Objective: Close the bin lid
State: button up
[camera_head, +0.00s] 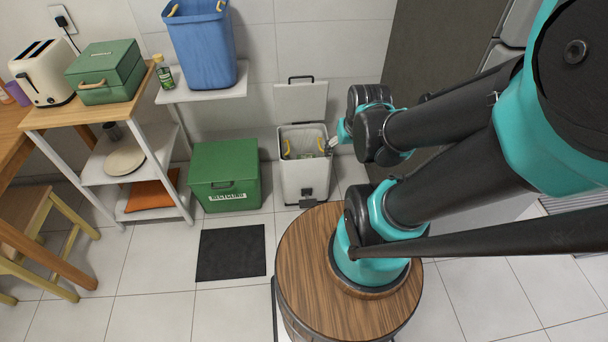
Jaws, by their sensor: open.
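The white bin (306,181) stands on the floor against the back wall. Its lid (301,103) is up, standing roughly upright behind the opening against the wall, with a dark handle at its top edge. A pale liner with yellow handles (288,148) shows inside the bin. A dark pedal (308,203) is at the bin's front base. My gripper (331,145) is open, small in the view, near the right side of the bin's rim and below the raised lid. I cannot tell whether it touches the rim.
A green recycling box (224,175) stands left of the bin. A blue bin (203,45) sits on a white shelf above it. A tall dark cabinet (430,50) is on the right. A black mat (231,252) lies on the tiled floor, with clear floor around it.

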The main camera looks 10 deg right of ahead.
aim_at(307, 101)
jog(key=i+j, duration=0.1)
jog(key=i, duration=1)
